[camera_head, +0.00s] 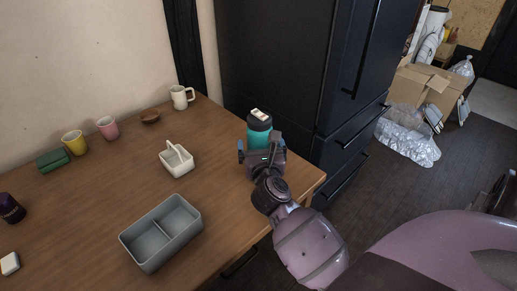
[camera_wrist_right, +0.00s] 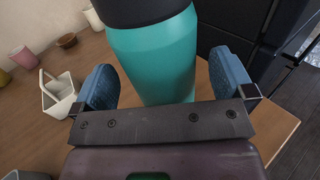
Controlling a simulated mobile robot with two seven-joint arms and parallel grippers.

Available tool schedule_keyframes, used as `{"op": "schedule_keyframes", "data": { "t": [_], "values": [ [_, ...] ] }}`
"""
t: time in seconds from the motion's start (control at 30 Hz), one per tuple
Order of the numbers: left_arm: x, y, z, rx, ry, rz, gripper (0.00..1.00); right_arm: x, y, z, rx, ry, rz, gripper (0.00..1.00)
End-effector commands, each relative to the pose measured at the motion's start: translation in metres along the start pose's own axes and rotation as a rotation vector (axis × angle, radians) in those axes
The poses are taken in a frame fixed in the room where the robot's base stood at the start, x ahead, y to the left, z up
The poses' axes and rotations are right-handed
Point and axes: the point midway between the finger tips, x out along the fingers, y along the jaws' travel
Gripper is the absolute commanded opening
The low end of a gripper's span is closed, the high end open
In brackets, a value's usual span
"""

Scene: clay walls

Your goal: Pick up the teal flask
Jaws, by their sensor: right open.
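The teal flask (camera_head: 258,131) has a dark lid with a light top and stands upright near the table's right end, by the dark cabinet. In the right wrist view the flask (camera_wrist_right: 155,58) fills the middle. The flask's lower part is hidden behind the gripper in the head view. My left gripper is not in view.
On the wooden table (camera_head: 95,215) are a grey divided box (camera_head: 161,234), a white basket (camera_head: 177,160), a white mug (camera_head: 181,97), a pink cup (camera_head: 108,128), a yellow cup (camera_head: 75,143) and a green block (camera_head: 53,160). A dark cabinet (camera_head: 270,60) stands beside the table's right end.

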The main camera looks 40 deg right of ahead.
Motion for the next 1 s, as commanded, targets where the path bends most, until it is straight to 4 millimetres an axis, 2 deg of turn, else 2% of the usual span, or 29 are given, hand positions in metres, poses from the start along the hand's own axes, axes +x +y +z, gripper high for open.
{"op": "schedule_keyframes", "data": {
  "t": [0.1, 0.2, 0.47, 0.9, 1.0],
  "values": [
    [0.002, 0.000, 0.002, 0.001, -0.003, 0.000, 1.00, 0.015, 0.000, -0.002, -0.004, 0.001, 0.001, 1.00],
    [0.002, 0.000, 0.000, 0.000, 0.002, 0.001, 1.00, 0.022, 0.000, -0.002, -0.003, 0.002, 0.001, 1.00],
    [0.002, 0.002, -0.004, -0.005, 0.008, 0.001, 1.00, 0.024, 0.000, -0.001, -0.002, 0.001, 0.001, 1.00],
    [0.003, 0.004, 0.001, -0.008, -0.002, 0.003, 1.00, 0.024, 0.000, -0.001, -0.002, 0.001, 0.001, 0.34],
    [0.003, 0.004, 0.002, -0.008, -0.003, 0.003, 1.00, 0.024, 0.000, 0.000, -0.001, -0.001, 0.001, 0.34]
  ]
}}
